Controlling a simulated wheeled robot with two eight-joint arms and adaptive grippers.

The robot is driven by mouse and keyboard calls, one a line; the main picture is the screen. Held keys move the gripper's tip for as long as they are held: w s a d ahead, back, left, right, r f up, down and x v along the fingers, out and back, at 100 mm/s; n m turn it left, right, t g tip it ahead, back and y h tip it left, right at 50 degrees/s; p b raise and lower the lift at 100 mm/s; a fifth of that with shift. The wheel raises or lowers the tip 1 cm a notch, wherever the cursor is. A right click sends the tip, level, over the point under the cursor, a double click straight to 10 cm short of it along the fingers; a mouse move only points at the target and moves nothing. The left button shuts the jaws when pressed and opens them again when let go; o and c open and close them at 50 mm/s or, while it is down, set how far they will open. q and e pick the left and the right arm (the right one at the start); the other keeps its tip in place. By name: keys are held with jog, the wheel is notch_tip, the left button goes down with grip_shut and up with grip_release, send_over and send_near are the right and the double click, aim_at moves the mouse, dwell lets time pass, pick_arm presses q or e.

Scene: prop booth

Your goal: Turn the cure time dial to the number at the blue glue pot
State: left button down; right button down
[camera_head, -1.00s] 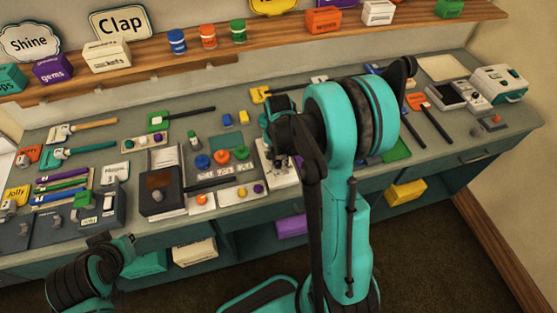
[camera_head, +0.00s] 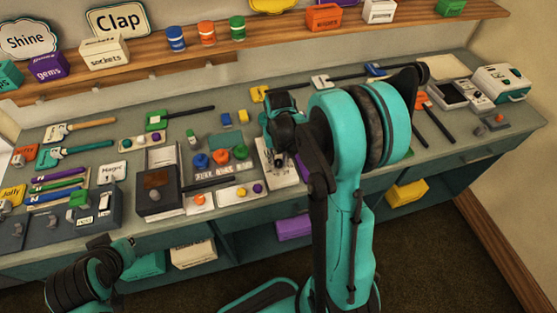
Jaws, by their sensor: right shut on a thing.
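The blue glue pot (camera_head: 202,160) stands on the bench in a row with an orange pot (camera_head: 221,157) and a green pot (camera_head: 240,152). Small number cards lie in front of the pots, too small to read. My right gripper (camera_head: 277,160) points down at a pale panel (camera_head: 287,179) right of the pots. It is shut on what appears to be the cure time dial there; the gripper hides the dial and its setting. My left gripper (camera_head: 124,243) is low at the left, off the bench's front edge; its fingers are unclear.
Several brushes and tools lie at the left. A shelf (camera_head: 270,42) runs behind. My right arm covers the bench's middle right.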

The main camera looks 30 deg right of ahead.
aim_at(279, 162)
jog(key=shift+n, duration=0.5)
jog(key=c, duration=1.3)
grip_release()
jog(key=shift+o, duration=0.2)
notch_tip(279, 162, up, 12)
